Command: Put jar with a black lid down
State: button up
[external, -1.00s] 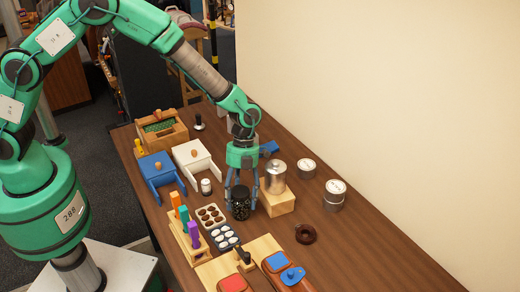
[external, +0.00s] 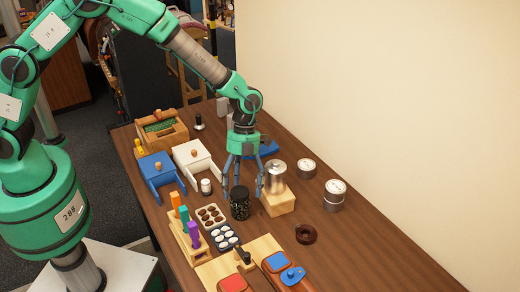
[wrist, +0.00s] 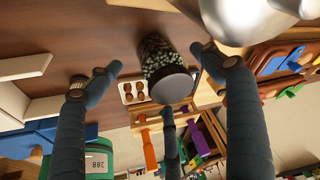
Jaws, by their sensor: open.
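The jar with a black lid (external: 239,205) stands upright on the wooden table, left of a wooden block. In the wrist view the jar (wrist: 160,55) shows its dark lid towards me and speckled contents through its side. My gripper (external: 243,186) is open and empty, just above and behind the jar in the external view. In the wrist view my gripper's fingers (wrist: 155,62) are spread apart on both sides of the jar, with clear gaps to it. A third finger shows below the lid.
A metal canister (external: 275,178) stands on the wooden block (external: 279,204) close right of the jar. An egg tray (external: 210,215) and a dark muffin tray (external: 224,238) lie in front-left. A small white jar (external: 206,187) is left. A brown ring (external: 306,234) lies at right; table beyond it is free.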

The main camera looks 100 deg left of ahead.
jog(key=v, duration=0.8)
dwell(0.7)
jog(key=s+d+r+n+t+y, duration=0.1)
jog(key=s+d+r+n, duration=0.3)
jog(key=s+d+r, duration=0.6)
jog(key=s+d+r+n+t+y, duration=0.15)
jog(key=s+d+r+n, duration=0.35)
jog(key=r, duration=1)
jog(key=s+d+r+n+t+y, duration=0.1)
jog(key=s+d+r+n, duration=0.1)
jog(key=s, duration=1)
jog(key=s+d+r+n+t, duration=0.2)
jog(key=s+d+n, duration=0.2)
jog(key=s+n, duration=0.3)
jog(key=s, duration=0.5)
jog(key=shift+s+r+y, duration=0.2)
jog(key=shift+s+y, duration=0.1)
jog(key=shift+y, duration=0.05)
jog(key=shift+d+f, duration=0.1)
